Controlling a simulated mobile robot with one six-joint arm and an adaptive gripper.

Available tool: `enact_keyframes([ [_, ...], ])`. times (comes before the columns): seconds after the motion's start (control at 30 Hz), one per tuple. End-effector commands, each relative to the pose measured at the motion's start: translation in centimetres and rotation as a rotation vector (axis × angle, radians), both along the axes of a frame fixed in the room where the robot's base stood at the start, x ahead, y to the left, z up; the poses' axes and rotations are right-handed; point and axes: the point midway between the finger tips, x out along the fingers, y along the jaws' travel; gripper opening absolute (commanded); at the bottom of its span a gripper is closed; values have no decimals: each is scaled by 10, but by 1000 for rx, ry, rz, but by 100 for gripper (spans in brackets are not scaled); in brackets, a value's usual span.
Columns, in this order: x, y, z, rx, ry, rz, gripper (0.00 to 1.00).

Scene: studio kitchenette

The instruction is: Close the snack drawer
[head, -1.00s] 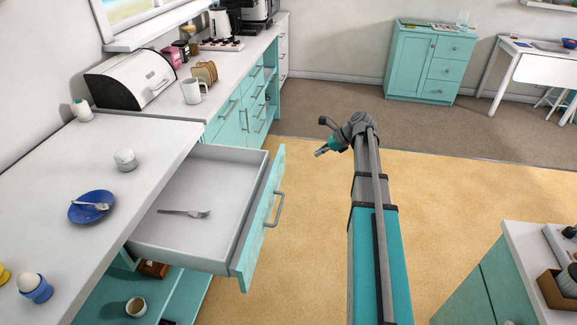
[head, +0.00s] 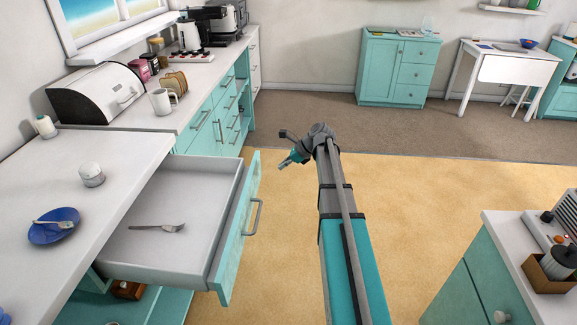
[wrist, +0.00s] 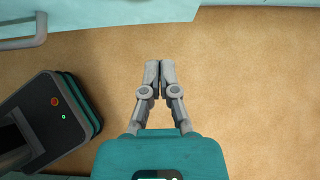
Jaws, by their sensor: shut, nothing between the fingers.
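One drawer (head: 232,262) with a teal front and a grey bar handle (head: 254,217) stands pulled far out from under the white counter at the left. A fork (head: 158,228) lies inside it. No label shows whether it is the snack drawer. My gripper (head: 283,166) is in the air to the right of the drawer front, near its far end, apart from it. In the wrist view my gripper (wrist: 160,68) has its fingers together, empty, over the yellow floor. A teal edge and a grey handle (wrist: 40,30) show at that view's top left.
A teal cabinet (head: 480,265) stands at the right. The floor (head: 410,215) between is clear.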

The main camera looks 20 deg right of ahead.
Motion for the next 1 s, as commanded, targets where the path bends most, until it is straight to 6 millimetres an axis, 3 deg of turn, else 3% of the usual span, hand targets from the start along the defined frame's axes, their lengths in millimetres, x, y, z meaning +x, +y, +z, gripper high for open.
enact_keyframes([
  [0.37, 14, 25, -32, 0, 1, 1, 0],
  [0.7, 32, 55, -28, 0, 1, 1, 0],
  [1.0, 34, 59, -28, 0, 0, 0, 0],
])
